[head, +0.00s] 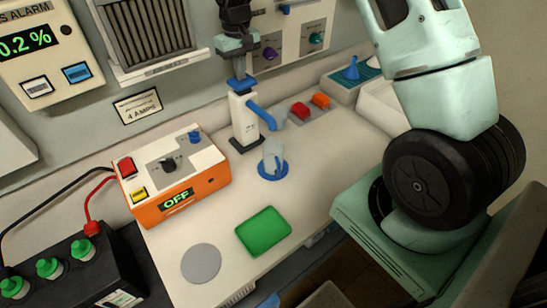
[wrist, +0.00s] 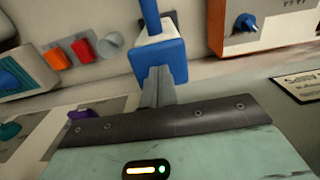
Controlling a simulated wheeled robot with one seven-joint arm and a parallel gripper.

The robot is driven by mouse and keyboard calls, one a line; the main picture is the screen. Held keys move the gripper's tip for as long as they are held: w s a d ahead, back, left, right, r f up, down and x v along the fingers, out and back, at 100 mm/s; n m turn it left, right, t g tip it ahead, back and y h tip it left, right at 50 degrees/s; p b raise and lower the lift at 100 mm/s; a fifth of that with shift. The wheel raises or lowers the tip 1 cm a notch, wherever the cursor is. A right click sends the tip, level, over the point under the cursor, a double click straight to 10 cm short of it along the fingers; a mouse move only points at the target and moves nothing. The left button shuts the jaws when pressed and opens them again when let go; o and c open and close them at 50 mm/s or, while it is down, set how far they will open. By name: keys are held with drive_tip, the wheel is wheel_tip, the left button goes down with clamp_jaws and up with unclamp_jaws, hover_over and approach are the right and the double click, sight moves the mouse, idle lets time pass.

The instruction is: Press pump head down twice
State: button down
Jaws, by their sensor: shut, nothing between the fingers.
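The pump dispenser (head: 245,118) is a white upright column on a dark base, with a blue pump head (head: 240,84) on top and a blue spout (head: 262,117) slanting down to the right. My gripper (head: 238,72) is shut and empty, pointing down right above the pump head. In the wrist view, the shut fingers (wrist: 156,88) overlap the near side of the blue pump head (wrist: 158,60); whether they touch it I cannot tell. A clear cup (head: 273,153) stands on a blue round coaster (head: 273,173) below the spout.
An orange box (head: 175,182) reading OFF stands left of the pump. Red (head: 299,110) and orange (head: 320,100) blocks lie behind right. A green pad (head: 263,231) and grey disc (head: 201,263) lie in front. A panel with knobs (head: 290,40) is on the wall behind.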

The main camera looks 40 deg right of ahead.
drive_tip(key=shift+r+p, duration=1.25)
drive_tip(key=shift+r, duration=0.75)
wheel_tip(320, 180, up, 6)
drive_tip(key=p, duration=0.4)
